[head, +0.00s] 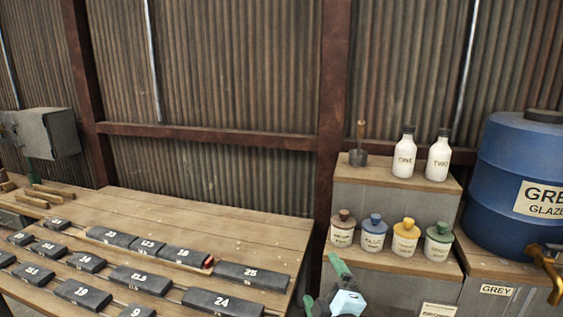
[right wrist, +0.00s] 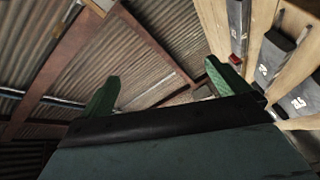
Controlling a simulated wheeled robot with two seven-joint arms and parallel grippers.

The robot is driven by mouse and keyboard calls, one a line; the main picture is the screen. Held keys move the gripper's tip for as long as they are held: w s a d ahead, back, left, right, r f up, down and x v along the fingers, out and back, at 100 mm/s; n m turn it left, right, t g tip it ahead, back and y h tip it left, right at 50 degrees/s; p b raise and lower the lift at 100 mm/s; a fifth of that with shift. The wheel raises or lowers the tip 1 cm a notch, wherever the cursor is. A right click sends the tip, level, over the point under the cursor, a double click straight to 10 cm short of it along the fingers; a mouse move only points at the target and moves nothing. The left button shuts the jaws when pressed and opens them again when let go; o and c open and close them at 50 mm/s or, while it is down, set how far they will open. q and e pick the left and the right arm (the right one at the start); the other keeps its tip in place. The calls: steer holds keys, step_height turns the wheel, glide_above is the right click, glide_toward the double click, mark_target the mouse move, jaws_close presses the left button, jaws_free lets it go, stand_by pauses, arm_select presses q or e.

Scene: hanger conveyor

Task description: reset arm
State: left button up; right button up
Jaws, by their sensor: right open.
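My right gripper (head: 324,286) shows low in the head view, just right of the wooden table's right edge. Its green fingers are apart, with nothing seen between them. In the right wrist view the two green fingers (right wrist: 162,72) stand wide apart, with corrugated wall behind the gap. The numbered dark blocks on the table show at the upper right of that view, beyond the right finger, and no contact with them is seen. I make out no left gripper in the head view.
The wooden table (head: 200,218) carries several numbered dark blocks (head: 252,275) on rods. At right, a stepped shelf (head: 385,205) holds white bottles (head: 404,157) and small lidded jars (head: 405,240). A blue barrel (head: 505,165) with a brass tap (head: 549,270) stands beside it. Corrugated wall closes the back.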

steer(key=s+d+f+m+g+h, duration=0.3)
steer(key=s+d+f+m+g, duration=0.3)
steer(key=s+d+f+m, duration=0.5)
steer(key=s+d+f+m+g, duration=0.1)
steer(key=s+g, duration=0.3)
steer(key=s, duration=0.7)
steer(key=s+d+f+m+g, duration=0.15)
steer(key=s+g, duration=0.25)
steer(key=s, duration=0.6)
step_height(320, 180, down, 26)
steer(key=s+g+b, duration=0.1)
steer(key=s+b, duration=0.1)
steer(key=s+d+f+g+b, duration=0.1)
steer(key=s+d+f, duration=0.1)
steer(key=s+f, duration=1.4)
steer(key=shift+d+f+n, duration=0.35)
steer(key=shift+f+n, duration=0.1)
steer(key=shift+f, duration=0.2)
